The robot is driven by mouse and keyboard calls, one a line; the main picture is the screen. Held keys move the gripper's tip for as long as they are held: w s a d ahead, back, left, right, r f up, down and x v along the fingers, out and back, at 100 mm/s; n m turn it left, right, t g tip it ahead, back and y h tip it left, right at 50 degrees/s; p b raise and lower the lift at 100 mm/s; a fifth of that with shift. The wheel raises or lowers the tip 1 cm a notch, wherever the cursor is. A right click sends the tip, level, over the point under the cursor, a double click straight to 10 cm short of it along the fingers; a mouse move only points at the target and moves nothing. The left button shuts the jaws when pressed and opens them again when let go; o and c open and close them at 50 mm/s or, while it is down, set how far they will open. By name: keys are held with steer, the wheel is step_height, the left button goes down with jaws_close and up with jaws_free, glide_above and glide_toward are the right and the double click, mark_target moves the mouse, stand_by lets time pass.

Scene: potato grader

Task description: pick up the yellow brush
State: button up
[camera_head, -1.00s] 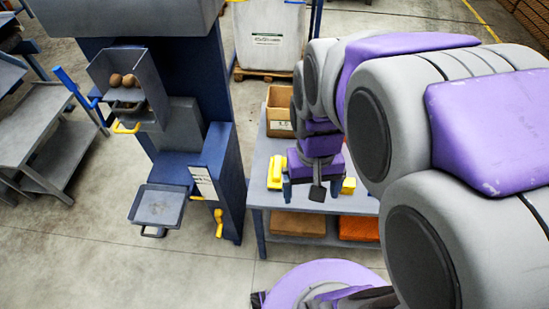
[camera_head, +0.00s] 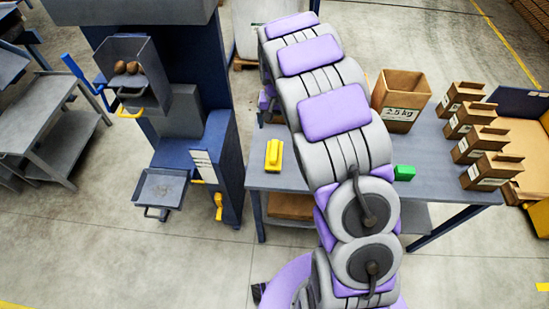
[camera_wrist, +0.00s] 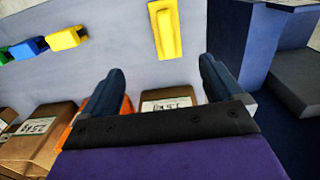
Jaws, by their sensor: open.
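The yellow brush (camera_head: 274,155) lies on the left end of the grey-blue table (camera_head: 345,160) in the head view, beside the blue machine. In the wrist view the brush (camera_wrist: 166,28) shows at the top, ahead of the fingers and roughly in line with the gap between them. My gripper (camera_wrist: 162,82) has its two dark fingers spread with no object held between them. The brush is apart from both fingers. In the head view my arm hides most of the gripper.
The blue machine (camera_head: 215,160) stands close left of the table. A cardboard box (camera_head: 401,95), several small cartons (camera_head: 488,165) and a green block (camera_head: 404,172) are on the table. In the wrist view, blue, green and yellow blocks lie left and cartons (camera_wrist: 38,135) low.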

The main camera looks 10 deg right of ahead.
steer(key=w+f, duration=0.1)
steer(key=b, duration=0.2)
glide_toward(274, 149)
step_height(274, 149, down, 8)
steer(key=shift+s+d+r, duration=0.1)
steer(key=shift+d+r, duration=0.1)
steer(key=shift+a+f+b, duration=0.1)
steer(key=shift+f+b, duration=0.5)
steer(key=shift+f, duration=2.05)
steer(key=c, duration=1.4)
steer(key=shift+o, duration=0.2)
steer(key=shift+r, duration=0.15)
steer(key=shift+r+p, duration=0.5)
steer(key=shift+r, duration=1.1)
steer(key=s+r+p, duration=0.1)
steer(key=s+p, duration=0.1)
steer(key=s, duration=1.4)
steer(key=shift+r, duration=0.3)
